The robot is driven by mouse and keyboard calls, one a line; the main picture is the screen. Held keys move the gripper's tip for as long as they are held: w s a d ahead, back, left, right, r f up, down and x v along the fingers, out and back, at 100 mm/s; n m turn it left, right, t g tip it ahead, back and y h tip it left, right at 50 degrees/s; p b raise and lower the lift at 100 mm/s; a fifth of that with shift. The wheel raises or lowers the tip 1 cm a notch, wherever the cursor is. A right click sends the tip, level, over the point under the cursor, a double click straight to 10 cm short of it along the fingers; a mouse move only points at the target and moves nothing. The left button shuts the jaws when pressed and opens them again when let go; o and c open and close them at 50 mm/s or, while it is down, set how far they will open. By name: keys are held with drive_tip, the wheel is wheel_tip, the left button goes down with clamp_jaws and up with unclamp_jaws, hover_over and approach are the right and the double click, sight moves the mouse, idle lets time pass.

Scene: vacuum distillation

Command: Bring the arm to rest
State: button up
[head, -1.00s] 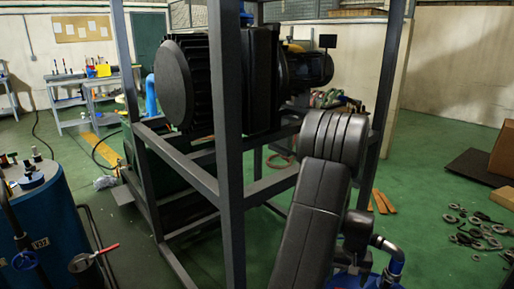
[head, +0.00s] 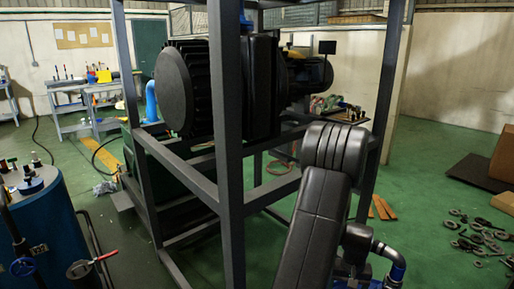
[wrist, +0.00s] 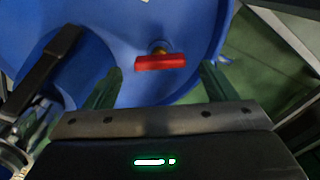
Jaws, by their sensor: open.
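My gripper (wrist: 161,76) shows in the wrist view with its two dark fingers spread apart and nothing held between them. Beyond the fingers is a rounded blue vessel (wrist: 190,50) with a small red valve handle (wrist: 160,62) on a brass-coloured stem. The handle appears between the fingers in the picture; I cannot tell how far beyond them it is. In the head view my dark arm (head: 318,215) is bent, with its rounded joint near the middle right. My gripper does not show in the head view.
A grey metal frame (head: 229,190) carrying a large black pump (head: 187,88) stands close beside my arm. A blue tank (head: 50,225) with a red-handled fitting (head: 95,261) is at the left. Metal rings (head: 480,238) lie on the green floor at the right. Open floor (head: 425,200) lies between.

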wheel_tip(320, 180, down, 3)
drive_tip(key=shift+r, duration=0.15)
drive_tip(key=m+p, duration=0.1)
drive_tip(key=m, duration=0.4)
drive_tip(key=shift+r+p, duration=0.1)
drive_tip(key=shift+p, duration=0.25)
drive_tip(key=m+p, duration=0.2)
drive_tip(key=m, duration=0.3)
drive_tip(key=shift+r+m+p, duration=0.3)
drive_tip(key=shift+m, duration=0.1)
wheel_tip(320, 180, up, 9)
drive_tip(key=shift+r, duration=0.1)
